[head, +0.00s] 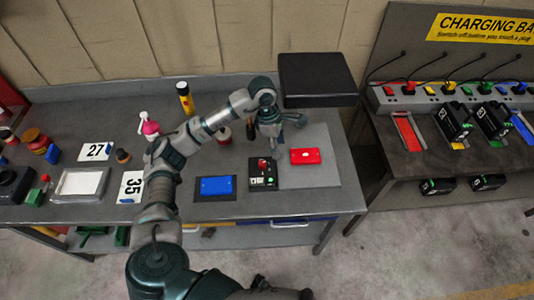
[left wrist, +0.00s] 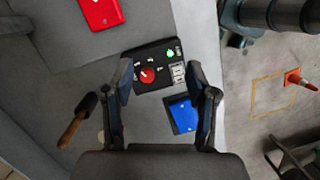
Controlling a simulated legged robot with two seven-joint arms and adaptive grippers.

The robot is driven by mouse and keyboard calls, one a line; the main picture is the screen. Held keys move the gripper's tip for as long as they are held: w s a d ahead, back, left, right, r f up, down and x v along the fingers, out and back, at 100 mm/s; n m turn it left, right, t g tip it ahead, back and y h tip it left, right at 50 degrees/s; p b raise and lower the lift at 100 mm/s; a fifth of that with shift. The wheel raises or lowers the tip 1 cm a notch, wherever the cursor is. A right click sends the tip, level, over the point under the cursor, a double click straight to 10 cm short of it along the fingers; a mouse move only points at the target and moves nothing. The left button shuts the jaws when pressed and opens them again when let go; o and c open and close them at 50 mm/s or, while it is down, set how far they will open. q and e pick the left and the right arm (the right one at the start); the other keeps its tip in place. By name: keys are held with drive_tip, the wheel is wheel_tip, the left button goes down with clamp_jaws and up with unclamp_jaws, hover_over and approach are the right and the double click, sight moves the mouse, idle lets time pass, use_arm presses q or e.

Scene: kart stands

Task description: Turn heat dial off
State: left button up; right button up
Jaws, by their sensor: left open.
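The heat dial is a red knob (left wrist: 147,75) on a small black control box (left wrist: 170,53) with white markings and a lit green button. In the head view the box (head: 256,183) sits on the grey workbench, with the red knob (head: 263,164) at its back. My left gripper (head: 268,143) is above and behind the box, pointing down. In the left wrist view its two fingers (left wrist: 165,92) are apart, with the knob showing between and beyond them. Nothing is between the fingers. My right gripper is not in view.
A red case (head: 305,156) lies right of the box and a blue case (head: 216,187) lies left of it. A black raised plate (head: 317,78) stands behind. Number cards (head: 130,187), bottles and a tray (head: 81,183) fill the left side. A charging bench (head: 430,160) stands at right.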

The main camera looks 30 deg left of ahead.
sight(262, 163)
use_arm(q)
drive_tip(key=a+r+y, duration=0.2)
drive_tip(key=a+y, duration=0.1)
drive_tip(key=a, duration=0.3)
drive_tip(key=f, duration=1)
drive_tip(key=f+p, duration=0.1)
drive_tip(key=f, duration=0.4)
drive_tip(key=shift+w+a+f, duration=0.15)
drive_tip(key=shift+a+f, duration=0.05)
drive_tip(key=shift+a, duration=0.05)
drive_tip(key=shift+d+f, duration=0.2)
drive_tip(key=shift+f, duration=0.35)
drive_tip(key=shift+a, duration=0.1)
clamp_jaws()
